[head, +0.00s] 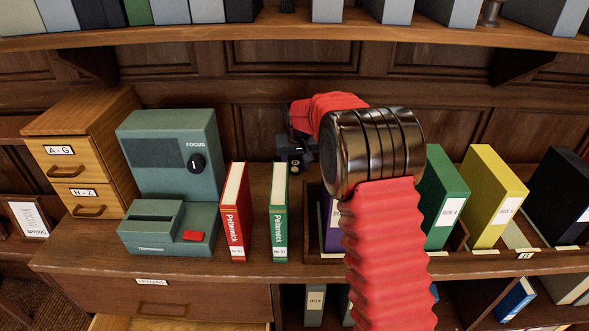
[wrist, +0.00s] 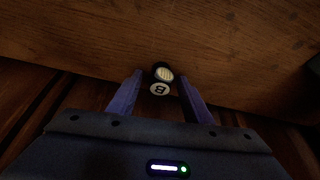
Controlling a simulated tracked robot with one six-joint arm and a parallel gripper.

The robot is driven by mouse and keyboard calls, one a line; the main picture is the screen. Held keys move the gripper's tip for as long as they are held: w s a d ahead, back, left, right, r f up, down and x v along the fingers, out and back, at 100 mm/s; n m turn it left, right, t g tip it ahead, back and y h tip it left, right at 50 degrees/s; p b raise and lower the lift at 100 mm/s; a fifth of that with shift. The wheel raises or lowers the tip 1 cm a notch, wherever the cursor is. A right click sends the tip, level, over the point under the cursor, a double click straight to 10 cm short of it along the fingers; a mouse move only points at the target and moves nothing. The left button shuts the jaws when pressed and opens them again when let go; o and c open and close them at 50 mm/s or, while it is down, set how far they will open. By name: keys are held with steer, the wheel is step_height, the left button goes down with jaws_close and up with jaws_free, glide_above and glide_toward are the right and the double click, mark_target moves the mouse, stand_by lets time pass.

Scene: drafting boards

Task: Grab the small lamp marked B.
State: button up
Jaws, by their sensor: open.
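The small lamp marked B (wrist: 160,73) is in the wrist view, a short dark body with a pale, lit-looking round face. Its white round label shows the letter B turned over in the picture. My gripper (wrist: 160,78) is open. Its two purple-blue fingers stand either side of the lamp, with a dark gap showing on each side. Whether the lamp is fully between the fingertips in depth is unclear. In the head view my red-sleeved arm reaches back over the desk, and I cannot make out the lamp there.
A green-grey machine marked FOCUS (head: 170,150) stands left on the desk, beside a wooden drawer unit (head: 85,140). A red book (head: 235,210) and a green book (head: 279,210) stand upright near the arm. Coloured binders (head: 494,195) stand to the right. A shelf (head: 200,40) runs above.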

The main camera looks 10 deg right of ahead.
mark_target(295, 163)
steer(key=shift+c, duration=0.7)
steer(key=c, duration=1)
steer(key=shift+r, duration=0.1)
step_height(295, 163, up, 10)
steer(key=shift+f, duration=0.1)
